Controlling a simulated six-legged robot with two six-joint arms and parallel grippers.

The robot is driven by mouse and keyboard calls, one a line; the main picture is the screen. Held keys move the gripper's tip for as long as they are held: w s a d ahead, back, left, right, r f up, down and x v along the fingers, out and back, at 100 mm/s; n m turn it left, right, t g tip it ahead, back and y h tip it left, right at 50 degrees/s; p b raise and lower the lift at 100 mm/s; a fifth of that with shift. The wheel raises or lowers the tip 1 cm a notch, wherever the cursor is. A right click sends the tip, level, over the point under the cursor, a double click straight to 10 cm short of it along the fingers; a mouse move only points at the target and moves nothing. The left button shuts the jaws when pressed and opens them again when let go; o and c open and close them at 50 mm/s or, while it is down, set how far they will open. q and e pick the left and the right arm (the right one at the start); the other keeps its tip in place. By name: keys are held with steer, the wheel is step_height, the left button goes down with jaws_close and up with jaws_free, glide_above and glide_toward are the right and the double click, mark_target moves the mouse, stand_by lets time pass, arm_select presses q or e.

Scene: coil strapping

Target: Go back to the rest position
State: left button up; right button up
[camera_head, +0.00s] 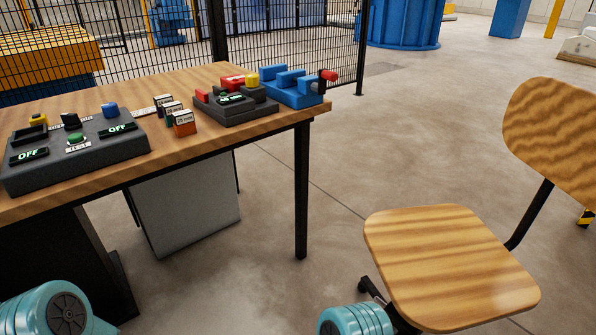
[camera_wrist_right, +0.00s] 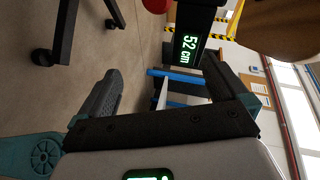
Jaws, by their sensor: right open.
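My right gripper (camera_wrist_right: 163,80) shows in the right wrist view with its two dark fingers spread wide apart. Nothing is between the fingers, only floor and background behind them. The picture there is turned on its side. In the head view neither gripper shows; only rounded teal parts of my arms appear at the bottom edge. My left gripper is in no frame.
A wooden table (camera_head: 236,134) stands at the left, bearing a dark control box (camera_head: 110,147) with OFF displays, small labelled blocks (camera_head: 184,124), a dark device (camera_head: 240,111) and a blue clamp-like device (camera_head: 290,91). A wooden chair (camera_head: 445,255) stands at the right. Floor between is clear.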

steer(key=s+d+r+m+g+y+p, duration=0.2)
steer(key=s+r+m+g+y+p, duration=0.1)
steer(key=s+r+m+g+p, duration=0.55)
steer(key=s+a+r+m+g+y+p, duration=0.4)
steer(key=s+a+r+m+y+p, duration=0.5)
steer(key=m, duration=0.6)
steer(key=w+a+r+m+t+y+p, duration=0.3)
steer(key=a+r+m+y+p, duration=0.25)
steer(key=r+m+p, duration=0.3)
arm_select(q)
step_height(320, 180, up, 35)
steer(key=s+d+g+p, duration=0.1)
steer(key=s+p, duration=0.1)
steer(key=p, duration=0.4)
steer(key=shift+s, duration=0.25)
arm_select(e)
steer(key=w+d+r+m+t+y, duration=0.1)
steer(key=w+r+m+t, duration=0.4)
steer(key=m, duration=0.7)
steer(key=shift+w+d+r+m, duration=0.4)
steer(key=shift+w+d+r, duration=0.2)
steer(key=shift+d+r, duration=0.3)
